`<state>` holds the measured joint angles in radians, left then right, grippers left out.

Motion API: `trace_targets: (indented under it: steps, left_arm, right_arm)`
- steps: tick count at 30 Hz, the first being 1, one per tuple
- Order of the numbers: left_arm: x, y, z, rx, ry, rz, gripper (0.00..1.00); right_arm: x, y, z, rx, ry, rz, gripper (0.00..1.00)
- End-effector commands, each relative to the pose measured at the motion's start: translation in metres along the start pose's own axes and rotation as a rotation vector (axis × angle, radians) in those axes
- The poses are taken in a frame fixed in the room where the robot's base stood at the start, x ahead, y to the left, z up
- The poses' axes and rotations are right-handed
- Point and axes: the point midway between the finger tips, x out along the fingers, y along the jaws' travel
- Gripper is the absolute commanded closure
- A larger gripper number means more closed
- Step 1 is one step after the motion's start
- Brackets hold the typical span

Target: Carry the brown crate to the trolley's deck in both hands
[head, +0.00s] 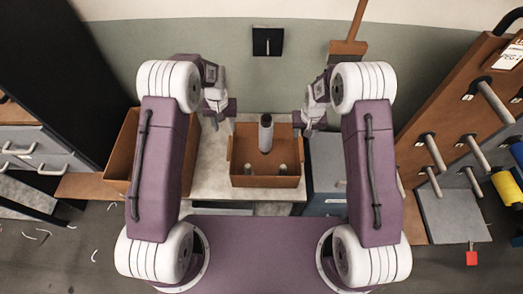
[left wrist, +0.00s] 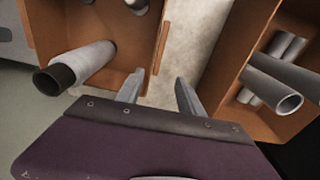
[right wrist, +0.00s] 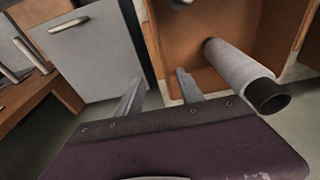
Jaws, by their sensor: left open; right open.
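The brown crate (head: 265,182) stands on a pale worktop in the middle of the head view. A tall grey tube (head: 265,135) with a dark end and shorter tubes stand in it. My left gripper (head: 231,118) is open and empty above the crate's left side; in the left wrist view the crate wall (left wrist: 161,48) lies beyond its fingers (left wrist: 158,92). My right gripper (head: 303,122) is open and empty above the right side; in the right wrist view the crate wall (right wrist: 152,45) lies beyond its fingers (right wrist: 158,92). I cannot tell for certain which surface is the trolley's deck.
Another brown box (head: 118,150) stands left of the crate; it holds grey tubes (left wrist: 272,82) in the left wrist view. A grey cabinet (head: 325,165) stands close on the crate's right. A brown peg rack (head: 440,115) stands at far right. Pale scraps lie on the left floor.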

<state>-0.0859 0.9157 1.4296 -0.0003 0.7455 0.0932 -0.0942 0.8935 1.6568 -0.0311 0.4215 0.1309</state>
Motion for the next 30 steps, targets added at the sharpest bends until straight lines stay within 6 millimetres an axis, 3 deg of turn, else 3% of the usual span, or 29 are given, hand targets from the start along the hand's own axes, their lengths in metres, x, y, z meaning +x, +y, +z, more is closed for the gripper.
trace_targets:
  steps: [4,14,30]
  left_arm:
    - [0.018,0.002,0.015,0.007,-0.051,-0.004,0.55]
    - [0.022,0.002,0.016,0.008,-0.053,-0.005,0.55]
    - [0.102,0.002,0.019,0.008,-0.052,-0.005,0.55]
  right_arm:
    - [0.015,-0.002,0.018,-0.008,-0.05,0.004,0.55]
    - [0.019,-0.002,0.019,-0.01,-0.051,0.004,0.55]
    - [0.099,-0.002,0.022,-0.009,-0.05,0.004,0.55]
